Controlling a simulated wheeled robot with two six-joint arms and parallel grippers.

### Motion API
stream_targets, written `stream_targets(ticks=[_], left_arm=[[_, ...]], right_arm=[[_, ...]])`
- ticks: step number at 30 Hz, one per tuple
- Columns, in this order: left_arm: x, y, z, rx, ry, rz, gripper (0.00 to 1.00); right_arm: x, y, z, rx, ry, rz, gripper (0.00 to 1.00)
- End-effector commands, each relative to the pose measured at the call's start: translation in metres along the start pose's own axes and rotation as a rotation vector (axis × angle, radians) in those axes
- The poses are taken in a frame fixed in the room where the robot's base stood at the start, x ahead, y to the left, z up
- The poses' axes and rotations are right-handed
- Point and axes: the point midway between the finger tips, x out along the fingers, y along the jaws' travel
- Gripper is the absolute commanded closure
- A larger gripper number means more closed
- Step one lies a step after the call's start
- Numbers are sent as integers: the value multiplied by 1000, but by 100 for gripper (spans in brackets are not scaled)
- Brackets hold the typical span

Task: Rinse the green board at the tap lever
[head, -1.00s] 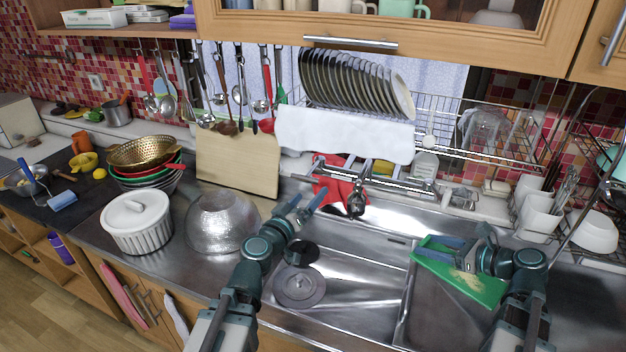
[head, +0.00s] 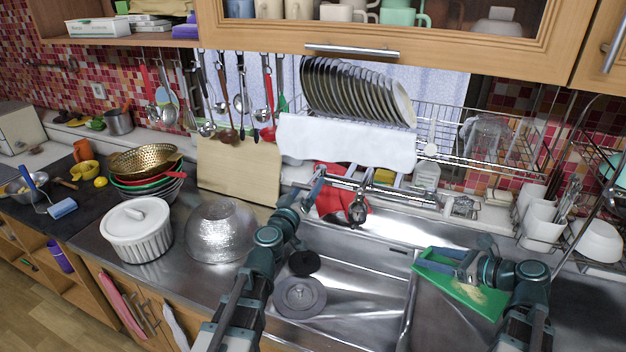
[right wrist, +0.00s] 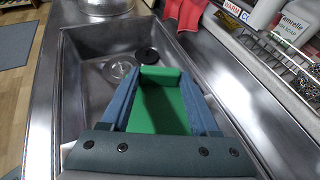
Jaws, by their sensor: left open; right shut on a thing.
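The green board (head: 436,268) is held over the right part of the sink, tilted, with a yellowish patch on its face. My right gripper (head: 462,266) is shut on it; in the right wrist view the green board (right wrist: 158,105) sits between both fingers. The chrome tap (head: 357,210) stands behind the sink, left of the board and apart from it. My left gripper (head: 312,190) is open and empty, close to the left end of the tap's horizontal bar. I cannot clearly make out the lever or whether a finger touches it. No running water shows.
The sink (head: 365,280) holds a round grey drain disc (head: 299,297) and a black disc (head: 304,263). A red cloth (head: 330,203) hangs behind the tap. A glass bowl (head: 220,232) stands left of my left arm. White cups (head: 541,225) stand at the right.

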Motion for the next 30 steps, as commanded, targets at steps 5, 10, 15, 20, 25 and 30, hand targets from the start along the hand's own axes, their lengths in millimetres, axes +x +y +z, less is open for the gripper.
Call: stream_targets(ticks=[5, 10, 15, 20, 25, 30], left_arm=[[39, -1, 0, 0, 0, -1, 8], [53, 0, 0, 0, 0, 0, 8], [54, 0, 0, 0, 0, 0, 8], [54, 0, 0, 0, 0, 0, 18], [54, 0, 0, 0, 0, 0, 49], [54, 0, 0, 2, 0, 0, 80]], right_arm=[[0, 0, 0, 0, -1, 0, 100], [0, 0, 0, 0, -1, 0, 100], [0, 0, 0, 0, -1, 0, 100], [0, 0, 0, 0, -1, 0, 100], [0, 0, 0, 0, -1, 0, 100], [0, 0, 0, 0, 0, 0, 100]])
